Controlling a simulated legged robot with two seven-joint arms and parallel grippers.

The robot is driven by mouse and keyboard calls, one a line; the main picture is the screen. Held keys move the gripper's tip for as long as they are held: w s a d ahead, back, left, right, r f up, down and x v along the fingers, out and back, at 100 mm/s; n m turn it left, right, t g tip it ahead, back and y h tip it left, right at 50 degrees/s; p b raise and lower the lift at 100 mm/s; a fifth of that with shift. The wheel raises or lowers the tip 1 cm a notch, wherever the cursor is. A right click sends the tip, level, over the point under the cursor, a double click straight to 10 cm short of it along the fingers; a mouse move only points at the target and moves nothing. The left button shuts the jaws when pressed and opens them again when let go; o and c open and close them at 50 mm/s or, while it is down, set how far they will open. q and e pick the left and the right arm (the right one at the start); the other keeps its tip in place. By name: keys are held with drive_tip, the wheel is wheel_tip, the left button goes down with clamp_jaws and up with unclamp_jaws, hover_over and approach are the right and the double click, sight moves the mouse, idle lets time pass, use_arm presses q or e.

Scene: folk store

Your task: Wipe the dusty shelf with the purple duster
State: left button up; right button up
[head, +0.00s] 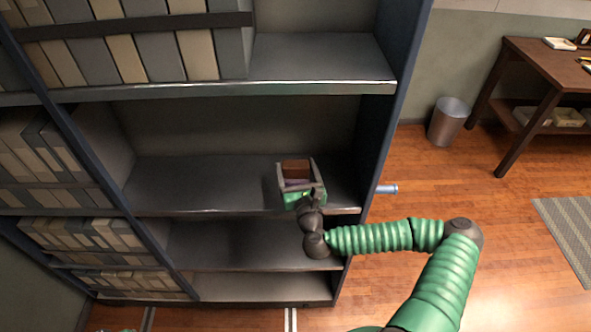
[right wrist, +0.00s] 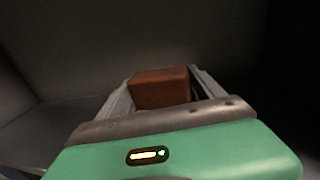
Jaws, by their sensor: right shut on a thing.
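My right gripper (head: 301,176) is inside the middle bay of the dark bookcase. It is shut on the duster (head: 296,168), which has a brown block on top and a little purple showing below it. In the right wrist view the brown part of the duster (right wrist: 161,88) stands between the two grey fingers. The shelf (head: 190,187) is a grey board with nothing else on it. The gripper is at the shelf's right part, near the upright. I cannot tell whether the duster touches the board. My left gripper is not in view.
Grey and beige binders (head: 130,50) fill the shelf above on the left, and more stand in the left column. The bookcase's right upright (head: 383,120) is close to my right arm. A metal bin (head: 448,122) and a wooden desk (head: 540,62) stand at the right.

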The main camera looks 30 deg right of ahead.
sight(295, 165)
wheel_tip(295, 165, up, 4)
drive_tip(key=shift+s+a+f+p, duration=0.1)
drive_tip(key=shift+p, duration=1)
wheel_tip(295, 165, up, 3)
drive_tip(key=shift+p, duration=1.25)
drive_tip(key=shift+f, duration=0.1)
